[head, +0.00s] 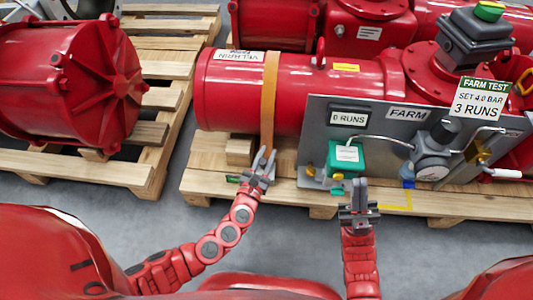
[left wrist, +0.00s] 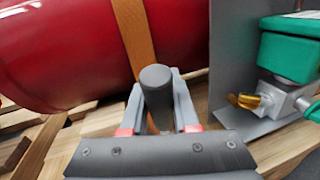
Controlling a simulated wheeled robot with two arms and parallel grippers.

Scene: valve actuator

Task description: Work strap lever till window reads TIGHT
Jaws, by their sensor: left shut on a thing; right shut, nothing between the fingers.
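The orange strap (head: 269,95) runs down over the red actuator cylinder (head: 225,90); it also shows in the left wrist view (left wrist: 133,35). My left gripper (head: 264,158) is at the strap's lower end, beside the pallet edge. In the left wrist view its fingers (left wrist: 158,105) are shut on a grey round-ended lever handle (left wrist: 156,78), which stands in front of the strap. A small green piece (head: 233,179) shows just left of the gripper; I cannot read any TIGHT window. My right gripper (head: 359,190) is shut and empty, in front of the grey panel.
The grey panel (head: 315,120) right of the strap carries a "0 RUNS" display (head: 348,118), a green box (head: 345,158) and a gauge unit (head: 432,160). The wooden pallet (head: 215,188) lies beneath. Grey floor is clear in front.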

